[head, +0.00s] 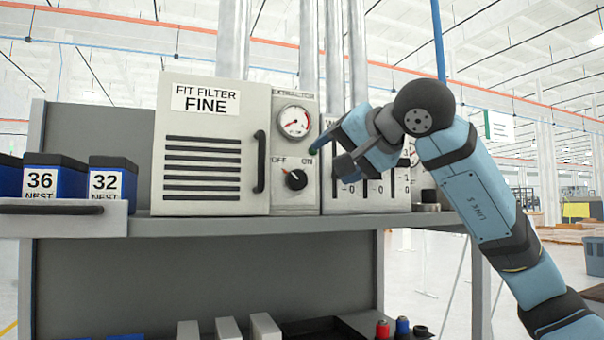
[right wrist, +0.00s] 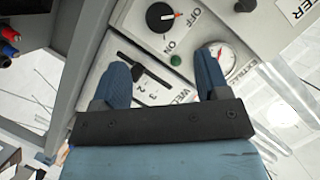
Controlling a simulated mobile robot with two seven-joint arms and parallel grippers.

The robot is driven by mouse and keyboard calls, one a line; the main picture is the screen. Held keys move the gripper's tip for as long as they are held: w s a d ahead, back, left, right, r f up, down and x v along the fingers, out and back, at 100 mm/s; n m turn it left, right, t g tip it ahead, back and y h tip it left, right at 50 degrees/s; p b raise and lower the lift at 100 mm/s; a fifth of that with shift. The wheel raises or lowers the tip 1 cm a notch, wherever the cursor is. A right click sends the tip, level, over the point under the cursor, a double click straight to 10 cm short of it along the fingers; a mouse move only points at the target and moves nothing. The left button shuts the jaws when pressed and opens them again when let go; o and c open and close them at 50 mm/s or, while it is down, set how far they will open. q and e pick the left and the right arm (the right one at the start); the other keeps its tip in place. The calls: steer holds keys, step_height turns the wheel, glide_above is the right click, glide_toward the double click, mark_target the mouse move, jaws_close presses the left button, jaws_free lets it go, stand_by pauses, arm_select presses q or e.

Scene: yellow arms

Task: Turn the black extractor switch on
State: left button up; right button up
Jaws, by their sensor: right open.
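The black extractor switch (head: 296,179) is a round knob on the front of the pale extractor panel, below a gauge and between the OFF and ON labels. Its red mark points up and left, toward OFF. In the right wrist view the knob (right wrist: 160,18) shows beyond the fingertips, its red mark toward OFF. My right gripper (head: 328,156) is open and empty, to the right of the knob and apart from it, in front of the panel's edge. In the right wrist view its two fingers (right wrist: 162,64) are spread wide. My left gripper is not in view.
A round gauge (head: 294,122) and a green lamp (right wrist: 176,60) are near the knob. A filter cabinet (head: 200,135) with a black handle (head: 260,162) stands to the left. A slider panel (head: 372,197) is partly behind my right gripper. Blue bins (head: 112,180) stand far left.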

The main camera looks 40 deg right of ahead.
mark_target(300, 178)
steer(key=p+x, duration=0.2)
steer(key=x, duration=0.7)
steer(key=shift+w, duration=0.45)
steer(key=shift+f, duration=0.1)
steer(key=shift+c, duration=0.3)
steer(key=c, duration=0.7)
steer(key=shift+c, duration=0.9)
